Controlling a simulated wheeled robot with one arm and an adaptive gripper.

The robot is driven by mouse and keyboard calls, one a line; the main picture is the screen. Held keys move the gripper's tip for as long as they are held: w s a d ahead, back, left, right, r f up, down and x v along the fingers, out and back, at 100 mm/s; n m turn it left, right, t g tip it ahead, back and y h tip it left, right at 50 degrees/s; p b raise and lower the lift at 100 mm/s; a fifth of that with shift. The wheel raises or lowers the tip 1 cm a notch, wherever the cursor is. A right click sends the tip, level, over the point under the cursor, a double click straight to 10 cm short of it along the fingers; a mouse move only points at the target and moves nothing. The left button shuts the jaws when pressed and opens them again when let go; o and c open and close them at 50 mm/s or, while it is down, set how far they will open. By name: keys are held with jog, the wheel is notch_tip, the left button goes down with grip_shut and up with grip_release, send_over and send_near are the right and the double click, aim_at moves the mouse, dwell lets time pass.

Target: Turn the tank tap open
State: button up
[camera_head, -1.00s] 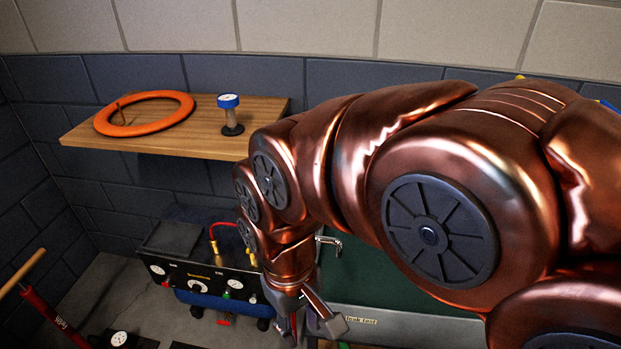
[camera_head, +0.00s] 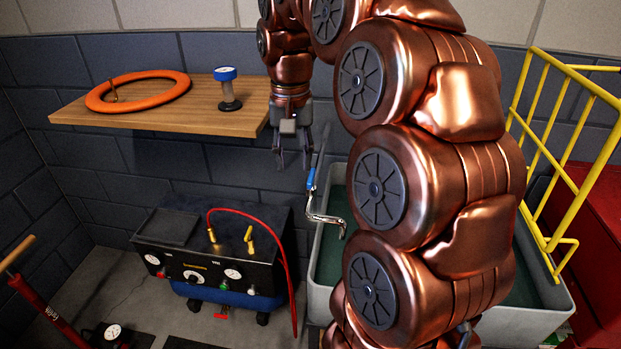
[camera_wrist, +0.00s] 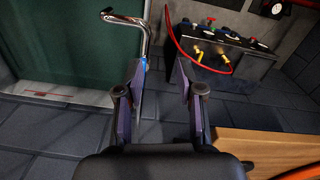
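The tank tap shows as a bent chrome spout (camera_head: 330,218) with a blue lever (camera_head: 311,180) at its upper end, over the green tank (camera_head: 310,285). My gripper (camera_head: 292,166) hangs fingers-down beside the wall, just left of and above the blue lever. In the wrist view my gripper (camera_wrist: 160,62) has its two fingers apart with nothing between them. The chrome spout (camera_wrist: 143,35) shows beyond the left finger there, and a bit of blue (camera_wrist: 147,62) sits close by that fingertip, partly hidden. I cannot tell whether they touch.
A wooden shelf (camera_head: 180,119) with an orange ring (camera_head: 138,91) and a blue-topped gauge (camera_head: 228,88) is left of my gripper. A black compressor panel (camera_head: 205,262) with a red hose (camera_head: 286,262) stands below. A yellow rack (camera_head: 545,120) and red cabinet (camera_head: 598,240) are at right.

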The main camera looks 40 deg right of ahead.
aim_at(312, 175)
jog(key=d, duration=0.2)
jog(key=w+d+m, duration=0.1)
jog(key=d, duration=0.1)
jog(key=w+d+m+b, duration=0.1)
jog(key=d, duration=0.1)
jog(key=shift+w+d+r, duration=0.1)
jog(key=shift+w+r, duration=0.05)
jog(key=shift+w, duration=0.1)
jog(key=shift+f, duration=3.9)
grip_shut()
